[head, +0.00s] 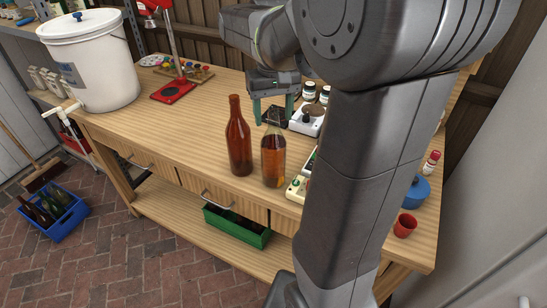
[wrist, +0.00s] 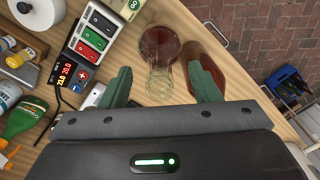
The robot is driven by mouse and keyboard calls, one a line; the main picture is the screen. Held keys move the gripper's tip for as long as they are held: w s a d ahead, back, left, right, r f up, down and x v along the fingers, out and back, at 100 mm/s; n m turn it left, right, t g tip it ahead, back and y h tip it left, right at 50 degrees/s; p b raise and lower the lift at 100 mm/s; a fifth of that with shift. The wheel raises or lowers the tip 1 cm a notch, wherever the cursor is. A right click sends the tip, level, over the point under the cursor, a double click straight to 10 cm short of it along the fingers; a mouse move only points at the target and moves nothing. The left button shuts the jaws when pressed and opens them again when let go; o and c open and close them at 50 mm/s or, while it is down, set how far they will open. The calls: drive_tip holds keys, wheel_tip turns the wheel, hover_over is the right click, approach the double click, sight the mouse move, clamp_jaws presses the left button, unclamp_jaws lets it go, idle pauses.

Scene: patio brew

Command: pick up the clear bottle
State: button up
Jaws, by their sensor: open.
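The clear bottle (head: 273,160) stands upright on the wooden bench, with amber liquid inside and a colourless neck. In the wrist view the clear bottle (wrist: 160,45) is seen from above, its neck pointing between the fingers. My gripper (head: 273,117) is open, green fingers pointing down, behind or around the bottle's top in the head view; exact depth is hard to tell. In the wrist view my gripper (wrist: 164,84) has its fingers on either side of the neck, apart from it. A brown bottle (head: 239,145) stands close by on the left; it also shows in the wrist view (wrist: 204,66).
A control box with coloured buttons (wrist: 95,35) sits close to the clear bottle. A white bucket (head: 100,65) and a red stand (head: 174,91) are at the left. A red cup (head: 404,226) and blue pot (head: 416,192) are at the right. The bench front-left is clear.

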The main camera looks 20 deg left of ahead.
wheel_tip(320, 180, down, 2)
drive_tip(key=shift+f, duration=0.15)
clamp_jaws()
idle(1.4)
